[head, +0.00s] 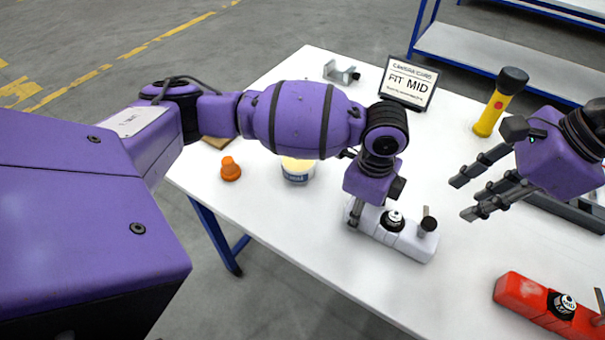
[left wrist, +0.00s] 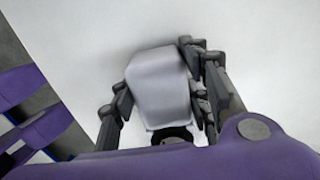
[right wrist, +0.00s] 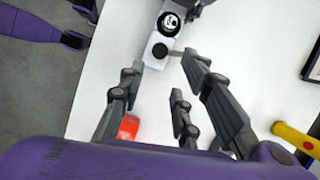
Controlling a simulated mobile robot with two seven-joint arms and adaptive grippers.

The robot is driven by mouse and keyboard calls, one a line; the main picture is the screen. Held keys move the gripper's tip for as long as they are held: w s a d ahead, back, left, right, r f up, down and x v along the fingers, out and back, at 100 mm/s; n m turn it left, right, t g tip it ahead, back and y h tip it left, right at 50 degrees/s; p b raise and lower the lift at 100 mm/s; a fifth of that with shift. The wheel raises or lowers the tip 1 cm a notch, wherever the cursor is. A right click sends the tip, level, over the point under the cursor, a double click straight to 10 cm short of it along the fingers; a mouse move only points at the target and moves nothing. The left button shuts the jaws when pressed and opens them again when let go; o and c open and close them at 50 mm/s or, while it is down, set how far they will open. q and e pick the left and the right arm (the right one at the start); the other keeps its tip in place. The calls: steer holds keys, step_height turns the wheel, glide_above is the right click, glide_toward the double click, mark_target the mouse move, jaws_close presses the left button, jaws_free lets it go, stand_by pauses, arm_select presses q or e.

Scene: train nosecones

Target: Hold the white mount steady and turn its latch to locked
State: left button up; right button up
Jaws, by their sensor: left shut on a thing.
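The white mount (head: 413,244) lies on the white table with a round black-and-white dial (head: 394,218) and a dark-topped upright latch (head: 428,222) at its right end. My left gripper (head: 357,212) is shut on the mount's left end. In the left wrist view its fingers sit on both sides of the white block (left wrist: 160,85). My right gripper (head: 464,198) is open and empty, above and to the right of the latch, apart from it. In the right wrist view the latch's dark knob (right wrist: 160,50) shows ahead of the open fingers (right wrist: 160,78). I cannot read the latch's lock state.
A red mount (head: 525,292) lies at the front right. A yellow flashlight (head: 490,115) and a "FIT MID" sign (head: 408,83) stand behind. The table between the white and red mounts is clear.

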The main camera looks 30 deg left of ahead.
steer(key=c, duration=0.6)
steer(key=shift+r, duration=0.15)
jaws_close()
steer(key=r+n+h, duration=0.2)
steer(key=h, duration=0.1)
glide_above(426, 220)
steer(key=w, duration=0.2)
steer(key=d+f+h, duration=0.2)
steer(key=f, duration=0.4)
steer(key=w+d+f+m+t+h, duration=0.1)
steer(key=d+f+h, duration=0.1)
steer(key=f, duration=0.4)
steer(key=shift+w+f+h, duration=0.15)
steer(key=shift+w+h, duration=0.1)
steer(key=shift+h, duration=0.05)
